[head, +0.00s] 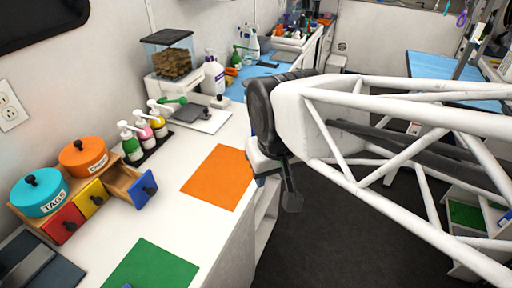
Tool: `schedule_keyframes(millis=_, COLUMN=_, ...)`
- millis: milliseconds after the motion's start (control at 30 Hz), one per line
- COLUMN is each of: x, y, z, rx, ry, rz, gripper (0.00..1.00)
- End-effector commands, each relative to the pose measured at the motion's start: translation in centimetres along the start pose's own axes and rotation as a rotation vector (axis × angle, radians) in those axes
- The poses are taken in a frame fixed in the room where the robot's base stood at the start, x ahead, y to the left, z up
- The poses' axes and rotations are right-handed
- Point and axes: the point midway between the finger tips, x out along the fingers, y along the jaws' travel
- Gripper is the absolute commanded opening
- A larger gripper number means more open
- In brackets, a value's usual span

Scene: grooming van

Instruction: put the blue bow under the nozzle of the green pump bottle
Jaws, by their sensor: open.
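The green pump bottle (131,147) has a white pump head and stands upright at the near left end of a dark tray (147,153) on the white counter. The space under the green bottle's nozzle is too small to see clearly. My gripper (284,196) points down beyond the counter's right edge, to the right of the orange mat. It is open, with nothing visible in it, and my arm partly hides it.
A pink bottle (145,133) and a yellow bottle (158,123) share the tray. A blue-fronted drawer (144,189) stands open beside turquoise (40,193) and orange (83,157) canisters. A grey scale (203,119) is behind.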

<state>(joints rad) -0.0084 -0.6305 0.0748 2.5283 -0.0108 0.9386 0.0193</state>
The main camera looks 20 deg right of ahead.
Motion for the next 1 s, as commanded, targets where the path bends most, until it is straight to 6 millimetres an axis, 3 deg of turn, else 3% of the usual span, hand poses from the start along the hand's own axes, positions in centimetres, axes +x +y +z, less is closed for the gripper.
schedule_keyframes(millis=400, x=-0.18, y=0.5, z=0.21, rx=0.015, ry=0.002, rz=0.004, gripper=0.45)
schedule_keyframes(millis=567, x=-0.18, y=0.5, z=0.2, rx=0.014, ry=0.002, rz=0.004, gripper=0.69)
schedule_keyframes(millis=1000, x=0.0, y=0.11, z=0.06, rx=0.011, ry=-0.001, rz=0.001, gripper=0.7)
